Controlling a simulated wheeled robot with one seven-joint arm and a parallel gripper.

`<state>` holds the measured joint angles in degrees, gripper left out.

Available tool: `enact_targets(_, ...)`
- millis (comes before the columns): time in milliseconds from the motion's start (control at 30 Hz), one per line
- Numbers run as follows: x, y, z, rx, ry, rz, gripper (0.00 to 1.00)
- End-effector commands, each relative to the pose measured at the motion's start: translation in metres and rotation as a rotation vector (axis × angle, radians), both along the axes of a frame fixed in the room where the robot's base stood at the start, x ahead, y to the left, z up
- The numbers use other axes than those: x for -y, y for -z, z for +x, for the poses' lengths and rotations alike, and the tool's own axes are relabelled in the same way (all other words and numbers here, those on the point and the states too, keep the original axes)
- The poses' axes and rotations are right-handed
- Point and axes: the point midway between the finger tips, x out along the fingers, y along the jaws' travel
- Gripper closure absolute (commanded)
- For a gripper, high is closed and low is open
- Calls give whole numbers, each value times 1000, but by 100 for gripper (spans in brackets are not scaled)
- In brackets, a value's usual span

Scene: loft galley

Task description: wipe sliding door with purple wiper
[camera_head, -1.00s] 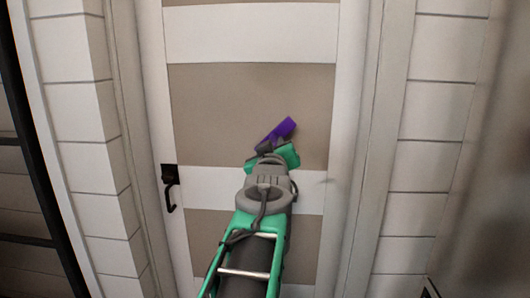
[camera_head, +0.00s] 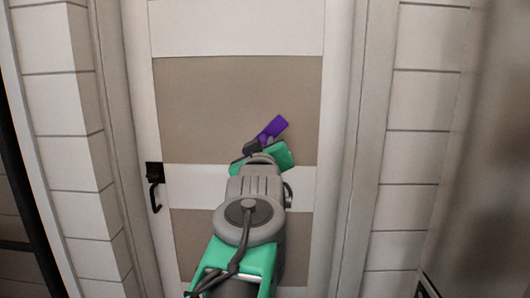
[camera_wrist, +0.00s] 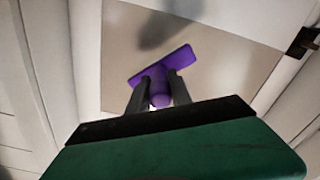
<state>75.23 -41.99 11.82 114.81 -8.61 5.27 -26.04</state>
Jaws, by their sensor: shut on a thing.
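The sliding door (camera_head: 235,90) stands upright ahead, with white and beige bands and a black handle (camera_head: 154,187) at its left edge. The purple wiper (camera_head: 272,129) is in front of the middle beige band. In the wrist view the wiper (camera_wrist: 164,68) shows its wide head tilted, with its round grip between the fingers. My gripper (camera_wrist: 158,97) is shut on that grip. In the head view my gripper (camera_head: 258,146) is partly hidden by my wrist. A dark shadow lies on the door beyond the wiper; I cannot tell whether the wiper touches the door.
A white frame (camera_head: 345,150) borders the door on the right. White panelled walls stand at the left (camera_head: 55,120) and right (camera_head: 415,150). A dark-edged structure (camera_head: 25,190) is at the far left. The door face around the wiper is clear.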

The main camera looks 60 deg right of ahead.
Motion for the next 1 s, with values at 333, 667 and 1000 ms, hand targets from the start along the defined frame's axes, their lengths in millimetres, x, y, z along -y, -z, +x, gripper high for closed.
enact_targets(333,-7,0,-4,1,2,-3,100)
enact_targets(667,-28,-1,-12,1,1,0,100)
enact_targets(1000,-27,-1,-12,0,1,0,100)
